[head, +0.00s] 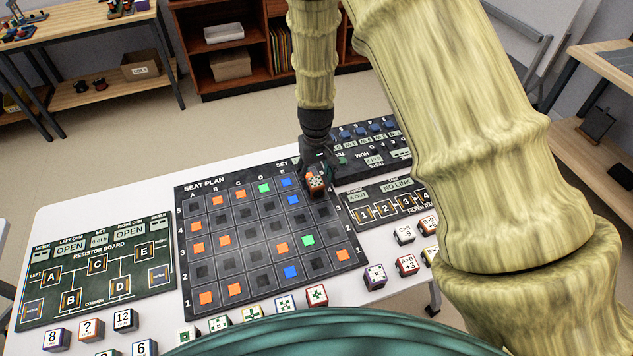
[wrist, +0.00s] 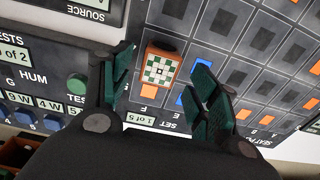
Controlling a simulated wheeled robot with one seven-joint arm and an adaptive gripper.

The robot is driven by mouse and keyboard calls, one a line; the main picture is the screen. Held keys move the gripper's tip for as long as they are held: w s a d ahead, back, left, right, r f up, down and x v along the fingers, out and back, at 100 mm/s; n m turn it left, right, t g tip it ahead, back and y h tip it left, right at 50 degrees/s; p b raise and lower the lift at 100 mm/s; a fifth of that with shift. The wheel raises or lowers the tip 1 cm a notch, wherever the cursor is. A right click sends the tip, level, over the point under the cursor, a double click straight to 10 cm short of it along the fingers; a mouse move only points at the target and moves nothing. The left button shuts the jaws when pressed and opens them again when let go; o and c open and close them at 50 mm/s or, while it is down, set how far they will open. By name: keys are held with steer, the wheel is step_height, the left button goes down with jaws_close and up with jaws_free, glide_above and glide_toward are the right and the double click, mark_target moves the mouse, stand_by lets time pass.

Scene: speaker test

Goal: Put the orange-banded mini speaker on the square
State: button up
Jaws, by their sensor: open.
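The orange-banded mini speaker is a small block (head: 316,184) with orange sides and a green-and-white checkered top. It is at the upper right corner of the seat plan board (head: 262,222), by column F. In the wrist view the speaker (wrist: 158,70) shows between my fingers, with an orange patch just below it. My gripper (head: 318,168) is open above the speaker; in the wrist view my gripper (wrist: 162,72) has one finger on each side, with gaps. I cannot tell how the speaker's base sits on its cell. The board has several orange, blue and green squares among dark ones.
The resistor board (head: 97,271) lies at left. A panel with blue knobs (head: 374,140) is behind, and a filter panel (head: 390,200) is at right. More blocks stand at right.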

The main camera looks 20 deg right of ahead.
mark_target(317, 182)
step_height(317, 182, up, 8)
steer(key=b, duration=0.1)
steer(key=shift+b, duration=0.3)
steer(key=shift+r, duration=0.1)
